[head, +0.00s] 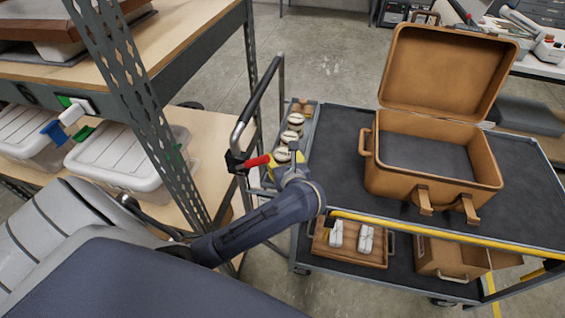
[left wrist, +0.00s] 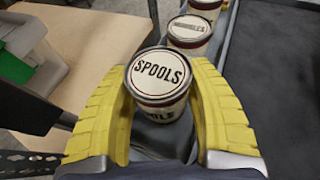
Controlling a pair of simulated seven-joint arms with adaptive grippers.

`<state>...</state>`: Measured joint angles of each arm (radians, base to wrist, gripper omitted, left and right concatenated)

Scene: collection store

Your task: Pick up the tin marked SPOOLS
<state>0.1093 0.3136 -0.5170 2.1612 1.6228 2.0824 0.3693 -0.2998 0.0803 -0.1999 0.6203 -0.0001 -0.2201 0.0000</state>
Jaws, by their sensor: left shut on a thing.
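The tin marked SPOOLS (left wrist: 161,76) is a cream round tin with a dark rim, its name on the lid and part of it on the side. It stands upright in the left wrist view between the yellow fingers of my left gripper (left wrist: 165,72), which is shut on it. In the head view my left gripper (head: 284,172) is at the near end of a row of tins and partly hidden by its own arm. I cannot tell whether the held tin touches what is under it. My right gripper is not in view.
Other tins (head: 291,136) stand in a row behind, at the left end of a dark cart (head: 335,185). An open tan case (head: 430,165) stands on the cart. A shelf post (head: 150,120) and the cart's handle (head: 262,92) are close to my left arm.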

